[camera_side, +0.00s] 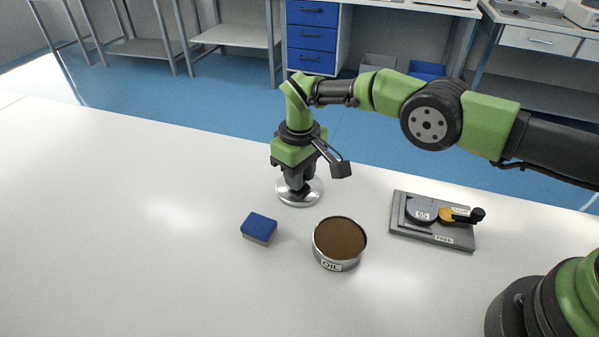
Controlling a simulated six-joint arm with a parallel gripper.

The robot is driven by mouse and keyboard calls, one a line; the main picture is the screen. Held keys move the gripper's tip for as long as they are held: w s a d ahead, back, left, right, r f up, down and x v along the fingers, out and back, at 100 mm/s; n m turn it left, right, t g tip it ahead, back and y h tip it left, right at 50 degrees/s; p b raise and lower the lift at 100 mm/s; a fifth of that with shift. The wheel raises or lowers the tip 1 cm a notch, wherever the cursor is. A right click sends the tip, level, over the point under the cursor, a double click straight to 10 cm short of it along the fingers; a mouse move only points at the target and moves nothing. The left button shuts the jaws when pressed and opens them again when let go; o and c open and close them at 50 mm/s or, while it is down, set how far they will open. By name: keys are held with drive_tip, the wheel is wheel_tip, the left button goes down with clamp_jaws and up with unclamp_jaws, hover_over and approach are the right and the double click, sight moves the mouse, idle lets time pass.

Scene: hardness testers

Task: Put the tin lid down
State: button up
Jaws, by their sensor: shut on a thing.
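The tin lid (312,196) is a round, shiny metal disc behind and a little left of the open tin. My gripper (297,183) points straight down and is shut on the lid at its middle. The lid looks flat and very close to the white table; I cannot tell whether it touches. The tin (338,263), marked "OIL", stands upright and uncovered, with brown contents up near its rim. The fingertips are partly hidden by the gripper body.
A grey plate fixture (418,234) with a round dial marked "65" and a yellow, black-knobbed lever lies to the right. The white table (130,230) is clear on the left.

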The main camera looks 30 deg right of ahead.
drive_tip(key=shift+f, duration=0.1)
drive_tip(key=o, duration=0.9)
drive_tip(key=s+d+r+m+t+y, duration=0.1)
drive_tip(key=d+r, duration=0.1)
drive_tip(key=r, duration=1)
drive_tip(key=s+d+r+m+t, duration=0.1)
drive_tip(key=d+r, duration=0.1)
drive_tip(key=r, duration=1)
drive_tip(key=s+d+r+m+t, duration=0.1)
drive_tip(key=s+d+r+m, duration=0.1)
drive_tip(key=s+d+r, duration=0.4)
drive_tip(key=s+d+m+t, duration=0.2)
drive_tip(key=s, duration=0.8)
drive_tip(key=s+d+m+t+y, duration=0.1)
drive_tip(key=s+d+m+t, duration=0.1)
drive_tip(key=s, duration=0.8)
drive_tip(key=shift+d+f, duration=0.15)
drive_tip(key=shift+f, duration=0.1)
